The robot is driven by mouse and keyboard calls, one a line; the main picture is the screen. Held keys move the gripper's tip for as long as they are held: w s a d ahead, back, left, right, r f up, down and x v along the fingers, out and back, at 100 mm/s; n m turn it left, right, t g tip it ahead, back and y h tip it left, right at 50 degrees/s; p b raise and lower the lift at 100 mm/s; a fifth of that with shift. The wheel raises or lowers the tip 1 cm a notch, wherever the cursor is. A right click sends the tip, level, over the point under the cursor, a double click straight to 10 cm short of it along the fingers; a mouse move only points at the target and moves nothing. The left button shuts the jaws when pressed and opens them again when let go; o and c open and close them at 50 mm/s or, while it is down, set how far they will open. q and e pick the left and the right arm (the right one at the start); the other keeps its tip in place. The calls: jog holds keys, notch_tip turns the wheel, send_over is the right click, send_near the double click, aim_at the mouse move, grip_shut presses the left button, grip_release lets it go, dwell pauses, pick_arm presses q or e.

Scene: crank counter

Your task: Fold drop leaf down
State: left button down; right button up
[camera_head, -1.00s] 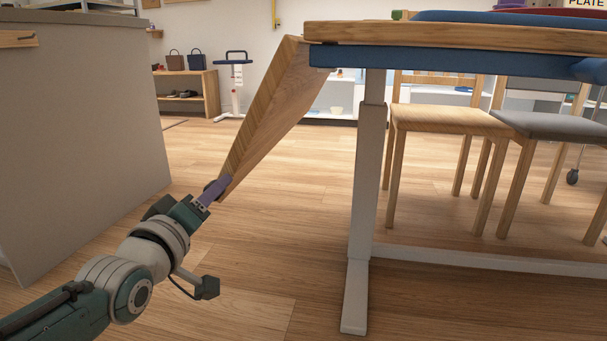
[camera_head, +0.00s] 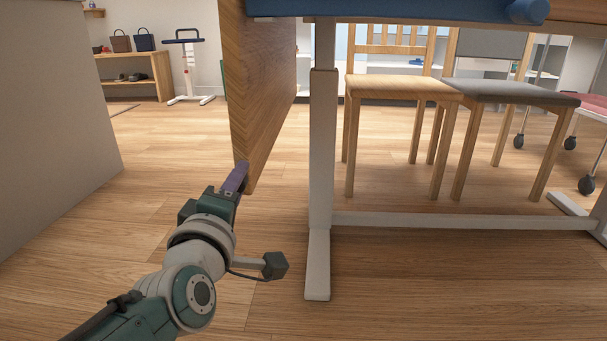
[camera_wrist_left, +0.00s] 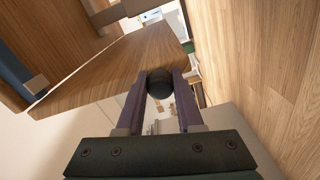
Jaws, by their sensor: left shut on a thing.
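The wooden drop leaf (camera_head: 262,90) hangs nearly vertical from the left end of the table (camera_head: 420,10) in the head view. My left gripper (camera_head: 238,176) is at the leaf's lower near corner. In the left wrist view its two purple fingers (camera_wrist_left: 160,95) are shut on a dark round knob (camera_wrist_left: 160,84) at the edge of the leaf (camera_wrist_left: 120,70). In the head view the knob is mostly hidden by the fingers. The leaf's hinge line is out of the picture at the top. My right gripper is not in view.
A white table leg (camera_head: 322,150) with a floor foot stands just right of the leaf. Chairs (camera_head: 400,88) stand under and behind the table. A grey cabinet side (camera_head: 50,120) is at the left. The floor between cabinet and leaf is clear.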

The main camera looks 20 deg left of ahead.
pick_arm(q)
jog(key=shift+d+f, duration=0.1)
jog(key=c, duration=0.9)
grip_release()
jog(key=o, duration=0.4)
jog(key=shift+d, duration=0.15)
jog(key=shift+c, duration=0.2)
jog(key=shift+s, duration=0.2)
jog(key=p+v, duration=0.5)
jog(key=v, duration=0.4)
jog(key=shift+s, duration=0.25)
